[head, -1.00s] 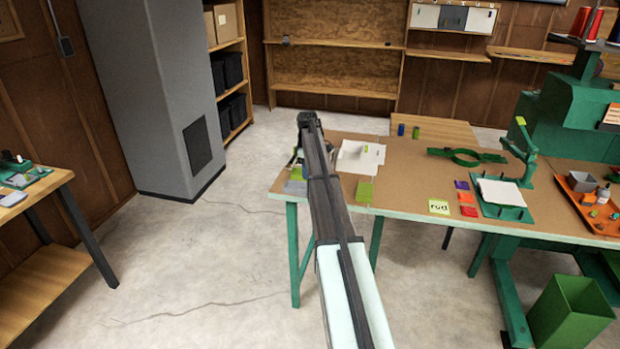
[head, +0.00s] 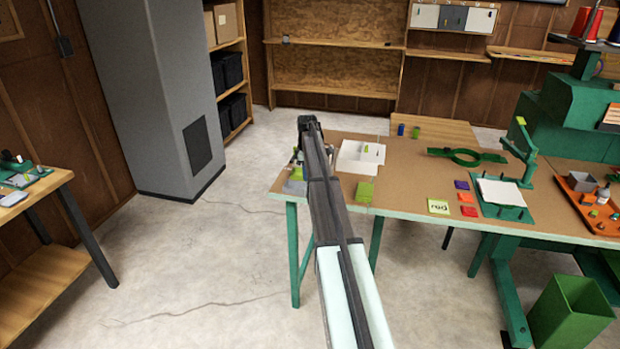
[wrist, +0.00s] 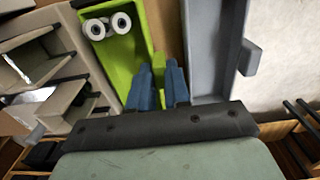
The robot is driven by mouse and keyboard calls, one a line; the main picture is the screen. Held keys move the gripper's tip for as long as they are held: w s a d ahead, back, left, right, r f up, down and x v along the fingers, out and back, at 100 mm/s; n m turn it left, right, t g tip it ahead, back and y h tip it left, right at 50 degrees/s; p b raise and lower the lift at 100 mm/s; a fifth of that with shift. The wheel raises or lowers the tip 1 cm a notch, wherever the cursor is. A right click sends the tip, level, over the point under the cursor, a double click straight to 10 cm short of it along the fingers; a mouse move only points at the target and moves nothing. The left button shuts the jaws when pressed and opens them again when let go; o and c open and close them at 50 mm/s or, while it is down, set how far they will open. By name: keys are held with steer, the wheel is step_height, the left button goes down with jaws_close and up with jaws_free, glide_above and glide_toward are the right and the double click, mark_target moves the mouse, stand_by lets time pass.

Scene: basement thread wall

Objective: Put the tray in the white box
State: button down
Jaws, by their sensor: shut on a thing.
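In the wrist view a bright green tray (wrist: 125,62) holds two white round pieces (wrist: 108,27) at its far end. The blue fingers of my gripper (wrist: 160,88) are shut on the tray, at its near side. In the head view my arm hides most of the gripper, and a bit of green (head: 297,173) shows beside it at the table's left end. The white box (head: 348,160) stands open on the table just right of my arm, with small things showing inside. The tray appears apart from the box.
A grey long container (wrist: 213,50) lies right of the tray in the wrist view. A green block (head: 365,191) lies in front of the white box. Coloured squares (head: 468,211) and a green stand (head: 500,198) are farther right. The table's middle is mostly clear.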

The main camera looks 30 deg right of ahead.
steer(key=shift+r, duration=0.15)
steer(key=shift+r, duration=2.35)
steer(key=s+d+r, duration=0.7)
steer(key=s+d, duration=0.1)
steer(key=d, duration=0.2)
steer(key=w+d+f+m, duration=0.2)
steer(key=w+d+m, duration=0.4)
steer(key=m, duration=0.3)
steer(key=w+d+f+m, duration=0.2)
steer(key=w+d+m, duration=0.5)
steer(key=w+m, duration=0.1)
steer(key=shift+w+f+m, duration=0.15)
steer(key=shift+f+m, duration=0.2)
steer(key=shift+m, duration=0.15)
steer(key=shift+f, duration=1.65)
steer(key=shift+f, duration=0.3)
steer(key=shift+f, duration=1.4)
